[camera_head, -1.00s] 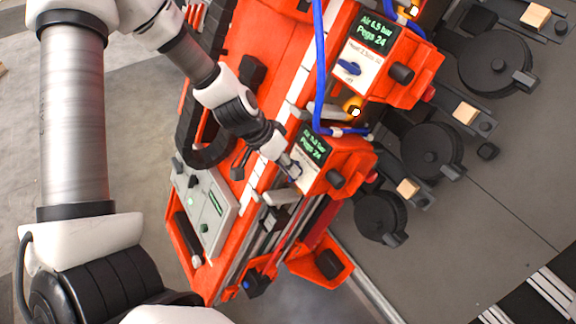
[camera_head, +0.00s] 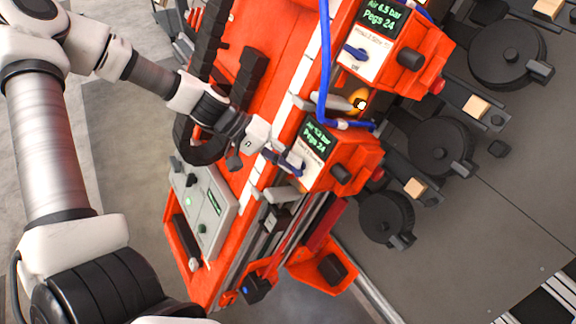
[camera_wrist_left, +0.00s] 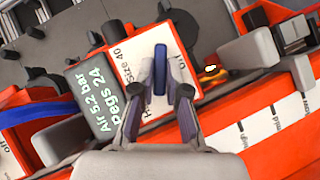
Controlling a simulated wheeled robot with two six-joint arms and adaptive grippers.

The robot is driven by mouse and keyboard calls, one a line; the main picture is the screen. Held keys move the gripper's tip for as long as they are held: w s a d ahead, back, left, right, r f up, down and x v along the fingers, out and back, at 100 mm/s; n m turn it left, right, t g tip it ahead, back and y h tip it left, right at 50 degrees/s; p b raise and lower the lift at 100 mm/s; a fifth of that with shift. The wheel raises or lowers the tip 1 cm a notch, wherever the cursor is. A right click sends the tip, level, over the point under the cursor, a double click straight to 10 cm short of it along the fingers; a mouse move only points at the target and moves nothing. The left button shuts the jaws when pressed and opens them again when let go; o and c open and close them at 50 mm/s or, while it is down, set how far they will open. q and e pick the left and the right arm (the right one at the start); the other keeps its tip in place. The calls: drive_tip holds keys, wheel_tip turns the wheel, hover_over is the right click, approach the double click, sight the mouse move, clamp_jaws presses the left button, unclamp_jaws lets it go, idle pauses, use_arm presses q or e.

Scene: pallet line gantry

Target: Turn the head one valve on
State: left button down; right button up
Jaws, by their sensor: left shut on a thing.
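The lower orange head unit (camera_head: 342,160) has a screen, a white label plate and a blue valve knob. In the left wrist view the blue valve knob (camera_wrist_left: 160,72) lies between the fingers of my left gripper (camera_wrist_left: 160,95), which are shut on it. The knob's bar runs up and down in that picture, with the "on" mark beside it at right. The screen (camera_wrist_left: 98,98) reads air 5.2 bar, pegs 24. In the head view my left gripper (camera_head: 290,160) reaches the label plate and partly covers the knob. My right gripper is out of view.
A second head unit (camera_head: 388,60) with its own blue knob (camera_head: 357,52) stands above. A blue hose (camera_head: 323,70) runs down to the lower head. A grey control panel (camera_head: 203,210) sits lower left. Round black discs (camera_head: 440,146) lie to the right.

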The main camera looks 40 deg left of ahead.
use_arm(q)
drive_tip(key=n+h+b, duration=0.1)
drive_tip(key=n+t, duration=0.1)
drive_tip(key=n, duration=0.1)
drive_tip(key=n+t+h+b, duration=0.1)
drive_tip(key=shift+a+f+h+b, duration=0.2)
drive_tip(key=shift+f+h+b, duration=0.1)
drive_tip(key=shift+n, duration=0.4)
